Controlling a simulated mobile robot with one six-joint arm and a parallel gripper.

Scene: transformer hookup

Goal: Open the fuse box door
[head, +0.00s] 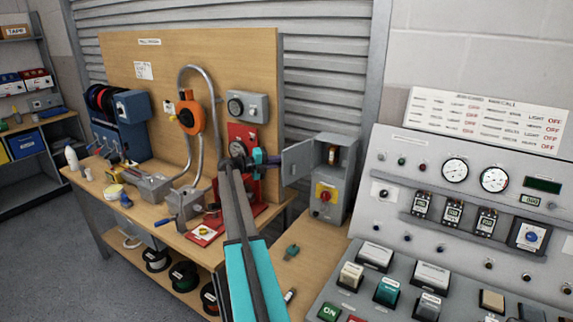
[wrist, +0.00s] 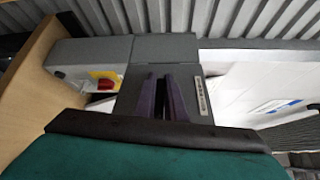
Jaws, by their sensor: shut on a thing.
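The fuse box (head: 338,192) is a grey box at the right end of the bench, with a red knob on a yellow plate on its front. Its grey door (head: 298,161) stands swung out to the left, so part of the inside shows. My gripper (head: 279,161) is at the door's free left edge and is shut on it. In the wrist view, the dark fingers of my gripper (wrist: 161,97) lie against the grey door (wrist: 180,48), and the fuse box (wrist: 80,57) is to the left. The exact grip point is hidden between the fingers.
A red stand (head: 243,136) and a grey dial box (head: 248,106) are left of my gripper. A sloped control panel (head: 455,215) stands close on the right. Ribbed shutter (head: 320,60) is behind.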

